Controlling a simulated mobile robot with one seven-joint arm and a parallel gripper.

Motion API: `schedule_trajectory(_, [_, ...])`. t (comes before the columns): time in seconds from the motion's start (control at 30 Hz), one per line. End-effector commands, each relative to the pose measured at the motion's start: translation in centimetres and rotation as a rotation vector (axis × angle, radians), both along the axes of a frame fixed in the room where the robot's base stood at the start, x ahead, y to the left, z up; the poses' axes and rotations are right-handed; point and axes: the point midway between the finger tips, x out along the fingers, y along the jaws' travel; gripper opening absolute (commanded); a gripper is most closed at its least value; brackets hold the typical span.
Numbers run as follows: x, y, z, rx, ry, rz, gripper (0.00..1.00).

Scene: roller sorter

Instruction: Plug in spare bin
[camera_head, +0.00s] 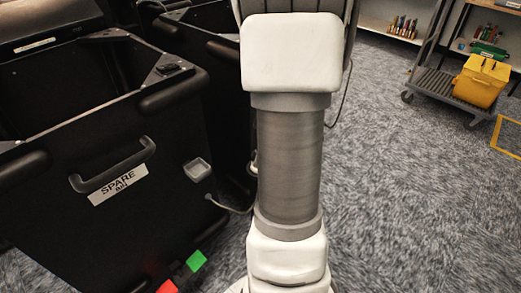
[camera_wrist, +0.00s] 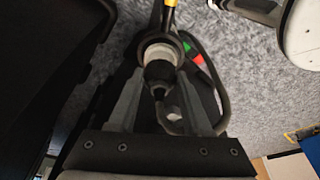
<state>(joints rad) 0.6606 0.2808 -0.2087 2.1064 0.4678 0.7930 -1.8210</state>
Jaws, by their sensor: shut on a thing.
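The black spare bin (camera_head: 110,225) stands at the left in the head view, with a white "SPARE BIN" label (camera_head: 118,185) under its handle. A small grey square fitting (camera_head: 197,170) sits on its front face; I cannot tell whether it is a socket. In the wrist view, my gripper (camera_wrist: 160,82) is shut on a round black and light-grey plug-like part (camera_wrist: 160,62). A dark cable (camera_wrist: 213,75) loops beside it on the right. My gripper is not visible in the head view, and the plug's front end is unclear.
Green (camera_head: 196,261) and red (camera_head: 167,287) blocks show low at the bin's front. Another black bin (camera_head: 215,45) stands behind. The carpet (camera_head: 400,190) right of my arm is clear.

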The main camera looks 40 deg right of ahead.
Motion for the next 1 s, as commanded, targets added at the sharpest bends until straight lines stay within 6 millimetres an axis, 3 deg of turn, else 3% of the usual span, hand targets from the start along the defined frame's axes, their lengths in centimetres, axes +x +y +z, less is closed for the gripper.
schedule_trajectory(0.1, [0.0,0.0,-0.2,0.000,0.000,0.000,0.00])
schedule_trajectory(0.13, [0.0,0.0,-0.2,-0.001,-0.001,0.000,0.55])
schedule_trajectory(0.3, [0.0,0.0,-0.2,-0.001,-0.001,0.000,0.84])
schedule_trajectory(0.67, [-0.1,-0.1,0.3,0.000,-0.001,0.000,0.84])
schedule_trajectory(0.87, [-0.7,-0.6,3.6,-0.003,-0.003,-0.001,0.84])
schedule_trajectory(1.0, [-1.4,-1.1,7.1,-0.004,-0.004,0.000,0.84])
